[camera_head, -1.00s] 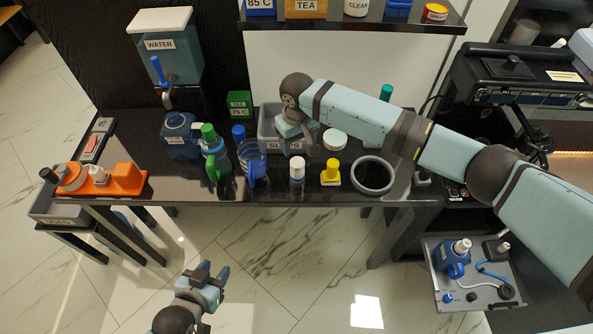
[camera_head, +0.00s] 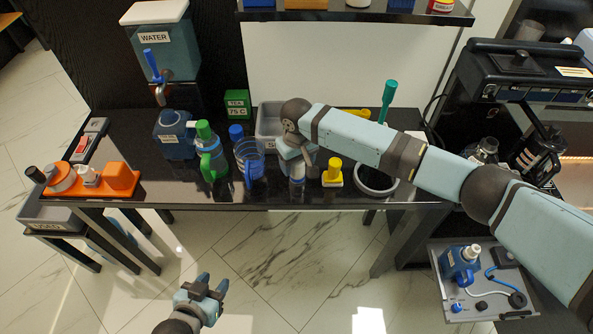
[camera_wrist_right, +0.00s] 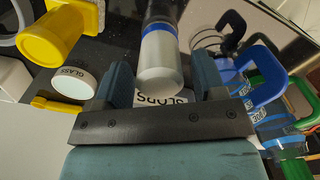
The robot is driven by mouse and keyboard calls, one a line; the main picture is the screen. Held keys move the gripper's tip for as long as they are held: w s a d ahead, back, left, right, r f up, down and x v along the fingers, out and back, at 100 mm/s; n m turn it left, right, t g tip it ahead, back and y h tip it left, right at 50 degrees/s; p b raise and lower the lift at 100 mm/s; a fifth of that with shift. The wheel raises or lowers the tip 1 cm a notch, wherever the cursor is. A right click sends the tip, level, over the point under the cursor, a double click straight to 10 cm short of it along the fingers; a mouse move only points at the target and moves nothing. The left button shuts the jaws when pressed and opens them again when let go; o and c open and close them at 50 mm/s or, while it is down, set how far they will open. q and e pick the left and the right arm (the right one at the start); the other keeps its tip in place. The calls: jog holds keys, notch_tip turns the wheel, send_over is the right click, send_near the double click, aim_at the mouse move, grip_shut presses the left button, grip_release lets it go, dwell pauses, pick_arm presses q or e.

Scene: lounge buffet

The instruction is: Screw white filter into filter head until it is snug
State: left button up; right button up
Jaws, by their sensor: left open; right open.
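A white cylinder with a blue band (camera_wrist_right: 160,62) stands on the black counter; its dark lower part (camera_head: 297,190) shows in the head view. I cannot tell whether it is the white filter. My right gripper (camera_wrist_right: 160,80) is open, with its fingers on either side of the cylinder; contact is unclear. In the head view this gripper (camera_head: 298,165) hides the cylinder's top. A blue unit with a white top (camera_head: 461,263) sits on a grey tray (camera_head: 447,292) at lower right; which part is the filter head is unclear. My left gripper (camera_head: 211,286) is open and empty over the floor.
A yellow-topped item (camera_head: 333,173) and a dark ring (camera_head: 376,182) stand right of the cylinder. A blue-handled jug (camera_head: 248,160) and green-capped bottle (camera_head: 209,152) stand left. A grey slops bin (camera_head: 267,122) is behind. My right arm crosses above the counter.

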jog(key=shift+c, duration=0.2)
jog(key=c, duration=1)
jog(key=shift+r+p, duration=0.7)
notch_tip(320, 180, up, 4)
jog(key=p, duration=0.5)
jog(key=shift+r, duration=0.25)
jog(key=shift+r+p, duration=0.6)
jog(key=shift+p, duration=0.1)
jog(key=shift+d, duration=0.1)
